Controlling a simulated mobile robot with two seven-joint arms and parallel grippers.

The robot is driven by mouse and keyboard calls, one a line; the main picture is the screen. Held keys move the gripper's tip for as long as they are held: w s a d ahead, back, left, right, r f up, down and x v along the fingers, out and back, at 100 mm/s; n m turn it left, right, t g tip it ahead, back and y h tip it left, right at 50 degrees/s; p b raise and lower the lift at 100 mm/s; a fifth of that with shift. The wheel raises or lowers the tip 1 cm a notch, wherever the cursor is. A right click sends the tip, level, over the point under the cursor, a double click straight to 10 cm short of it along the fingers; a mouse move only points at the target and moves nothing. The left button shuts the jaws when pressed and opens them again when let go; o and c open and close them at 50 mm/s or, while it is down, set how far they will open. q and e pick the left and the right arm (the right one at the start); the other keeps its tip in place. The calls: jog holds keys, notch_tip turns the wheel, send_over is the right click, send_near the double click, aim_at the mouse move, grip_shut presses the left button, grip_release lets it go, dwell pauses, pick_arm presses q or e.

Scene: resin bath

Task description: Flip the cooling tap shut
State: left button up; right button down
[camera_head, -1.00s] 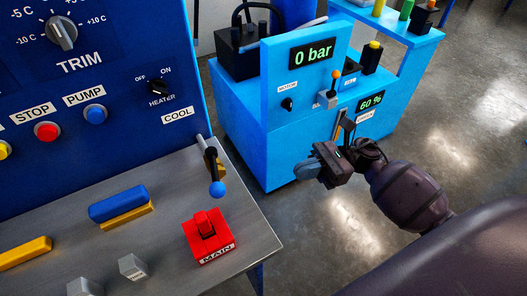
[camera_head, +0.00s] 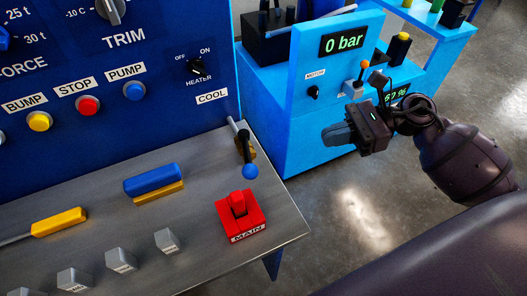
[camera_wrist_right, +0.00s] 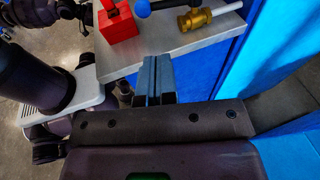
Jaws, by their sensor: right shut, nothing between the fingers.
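The cooling tap is a brass valve body (camera_head: 248,149) on a pale pipe under the COOL label (camera_head: 212,97). Its dark lever ends in a blue ball (camera_head: 249,171) that points out from the panel, roughly in line with the pipe. In the right wrist view the brass body (camera_wrist_right: 194,20) and blue ball (camera_wrist_right: 143,8) show at the top edge, beyond the fingertips. My right gripper (camera_head: 338,134) is shut and empty, to the right of the tap and apart from it; its fingers (camera_wrist_right: 157,78) lie together. My left gripper is out of view.
A red MAIN switch (camera_head: 240,215) stands on the grey console (camera_head: 200,235) in front of the tap. Blue (camera_head: 152,179) and yellow (camera_head: 59,221) handles lie to the left. A light-blue machine (camera_head: 305,150) stands behind my right gripper. Floor shows between it and the console.

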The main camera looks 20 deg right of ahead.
aim_at(247, 155)
jog(key=x, duration=1.3)
jog(key=shift+w+a+f+b, duration=0.1)
jog(key=shift+a+b, duration=0.25)
jog(key=shift+a, duration=0.05)
